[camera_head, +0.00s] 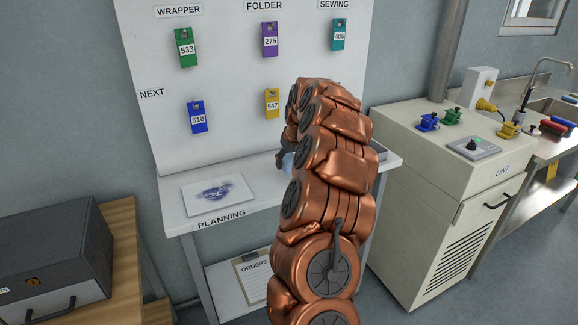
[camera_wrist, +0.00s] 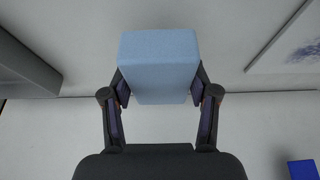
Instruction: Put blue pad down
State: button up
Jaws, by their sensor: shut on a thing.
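The light blue pad (camera_wrist: 160,65) is a block held between the two fingers of my gripper (camera_wrist: 160,92) in the wrist view. My gripper is shut on its sides. Behind the pad lies the white planning table top (camera_wrist: 90,30); I cannot tell whether the pad touches it. In the head view my copper arm hides most of the gripper, and only a small part of the pad (camera_head: 287,163) shows over the planning table (camera_head: 255,197), right of the printed sheet.
The printed sheet (camera_head: 219,194) lies on the table's left part and shows at the wrist view's right edge (camera_wrist: 300,50). A grey tray (camera_wrist: 22,65) is at the wrist view's left. Behind stands a white board (camera_head: 235,110) with coloured tags. A lint cabinet (camera_head: 430,190) stands right.

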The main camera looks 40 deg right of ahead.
jog(key=shift+w+d+f, duration=0.1)
jog(key=shift+w+d, duration=0.3)
jog(key=shift+d, duration=0.05)
jog(key=shift+f+p, duration=0.85)
jog(key=shift+f, duration=0.85)
jog(key=shift+f, duration=0.1)
jog(key=shift+f+b, duration=0.3)
jog(key=shift+b, duration=0.1)
jog(key=o, duration=1.1)
